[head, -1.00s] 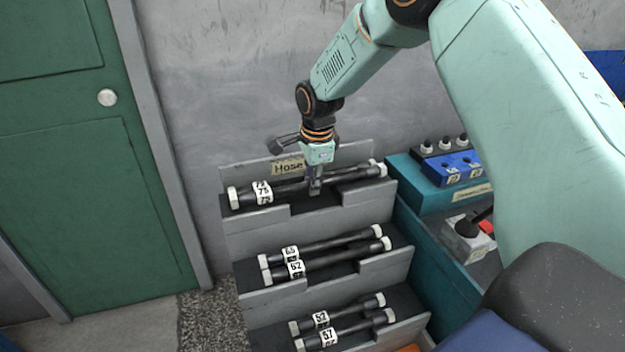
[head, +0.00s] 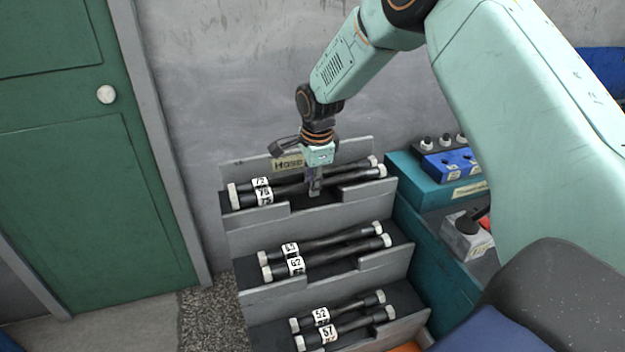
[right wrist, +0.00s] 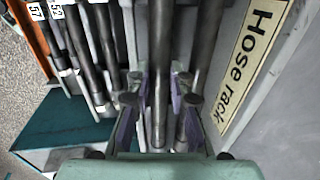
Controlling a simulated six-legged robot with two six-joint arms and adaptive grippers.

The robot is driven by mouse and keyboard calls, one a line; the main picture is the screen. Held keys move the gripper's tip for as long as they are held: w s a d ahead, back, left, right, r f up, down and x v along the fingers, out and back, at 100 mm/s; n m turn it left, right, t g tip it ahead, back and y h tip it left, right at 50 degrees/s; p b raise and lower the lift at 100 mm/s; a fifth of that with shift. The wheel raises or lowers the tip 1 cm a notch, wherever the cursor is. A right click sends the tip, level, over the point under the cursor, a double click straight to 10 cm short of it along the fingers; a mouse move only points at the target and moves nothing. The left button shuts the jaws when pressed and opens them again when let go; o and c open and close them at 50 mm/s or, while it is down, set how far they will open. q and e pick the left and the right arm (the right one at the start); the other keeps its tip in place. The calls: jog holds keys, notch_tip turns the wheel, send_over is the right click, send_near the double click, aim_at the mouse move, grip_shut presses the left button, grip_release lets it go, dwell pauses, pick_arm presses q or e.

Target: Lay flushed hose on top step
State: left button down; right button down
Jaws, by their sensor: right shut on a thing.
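The grey stepped hose rack (head: 335,212) stands against the wall. On its top step are two black hoses with pale end fittings: a far hose (head: 345,173) and a near hose (head: 350,181) with a white number label, too small to read surely. My right gripper (head: 315,188) points down at the top step, shut on the near hose. In the right wrist view the held hose (right wrist: 160,75) runs between the fingers, with the far hose (right wrist: 207,45) beside it on the wall side. The near hose is in or just above the step; contact is hard to tell. My left gripper is out of view.
The middle step holds two hoses (head: 330,250), the bottom step two more (head: 350,320). A "Hose rack" sign (head: 288,163) is behind the top step. A teal bench (head: 430,240) with a blue block (head: 455,165) stands close on the right. A green door (head: 70,200) is left.

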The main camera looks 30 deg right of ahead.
jog(key=c, duration=1.1)
grip_release()
jog(key=r, duration=0.4)
jog(key=s+r, duration=0.1)
jog(key=r, duration=0.3)
jog(key=s+r, duration=0.1)
jog(key=r, duration=0.2)
jog(key=shift+s+a+r, duration=0.1)
jog(key=shift+a+r, duration=0.15)
jog(key=shift+r, duration=0.15)
jog(key=shift+s+f, duration=0.1)
